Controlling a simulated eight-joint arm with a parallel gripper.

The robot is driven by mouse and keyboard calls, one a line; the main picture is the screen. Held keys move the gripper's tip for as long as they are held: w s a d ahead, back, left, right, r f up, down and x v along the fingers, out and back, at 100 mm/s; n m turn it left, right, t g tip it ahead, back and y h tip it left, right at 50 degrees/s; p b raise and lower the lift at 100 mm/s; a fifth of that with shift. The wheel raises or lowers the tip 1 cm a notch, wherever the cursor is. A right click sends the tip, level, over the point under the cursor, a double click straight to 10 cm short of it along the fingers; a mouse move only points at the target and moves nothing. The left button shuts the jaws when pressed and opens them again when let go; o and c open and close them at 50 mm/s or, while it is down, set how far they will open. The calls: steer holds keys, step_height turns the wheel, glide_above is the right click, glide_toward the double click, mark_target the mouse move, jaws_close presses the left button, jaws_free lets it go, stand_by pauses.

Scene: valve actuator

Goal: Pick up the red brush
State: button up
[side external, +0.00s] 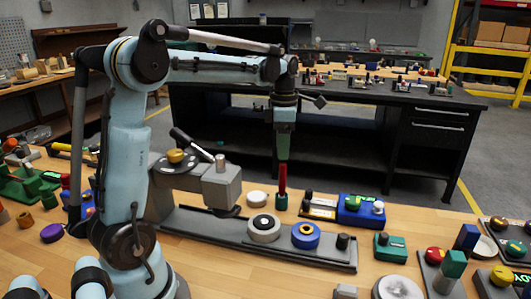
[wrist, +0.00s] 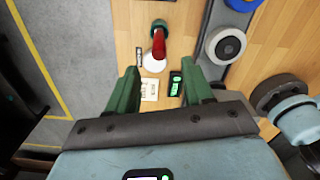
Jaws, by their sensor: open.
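The red brush (side external: 283,181) stands upright on the wooden table, its red handle rising from a small green base (side external: 281,203). It also shows in the wrist view (wrist: 158,44), beyond the fingertips and roughly centred between them sideways. My gripper (side external: 284,153) points down above the brush, close over the top of its handle in the side view. In the wrist view its two green fingers (wrist: 161,73) are spread apart, with nothing held between them.
A white disc (side external: 257,198) lies left of the brush. A grey rail (side external: 200,229) carries a white-and-grey ring (side external: 263,228) and a blue ring (side external: 306,235) in front. A blue box (side external: 361,209) stands to the right. A dark workbench (side external: 330,140) is behind.

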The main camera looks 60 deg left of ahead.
glide_toward(282, 194)
steer(key=f, duration=0.3)
steer(key=a+f, duration=0.1)
steer(key=f, duration=0.1)
steer(key=shift+w+f, duration=0.25)
jaws_close()
stand_by(0.3)
